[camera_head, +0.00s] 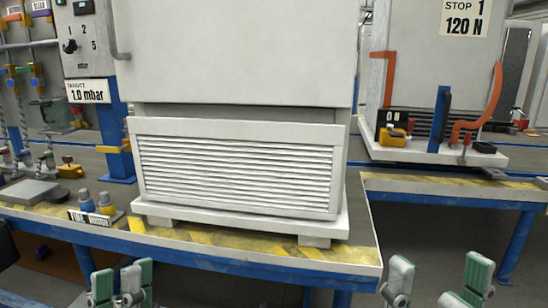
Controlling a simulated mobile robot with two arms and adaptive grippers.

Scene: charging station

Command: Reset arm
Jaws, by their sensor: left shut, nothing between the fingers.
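My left gripper (121,284) shows at the bottom edge, left of the middle. Its grey-and-green fingers are close together, shut, with nothing between them. My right gripper (437,281) shows at the bottom edge on the right. Its two fingers stand wide apart, open and empty. Both grippers are low in the view, in front of the bench edge, and appear to touch nothing. The rest of both arms is out of view.
A large white cabinet with a louvred panel (235,170) stands on a bench with a yellow-marked edge (340,252). Another bench (455,190) is at right. Floor shows between the benches.

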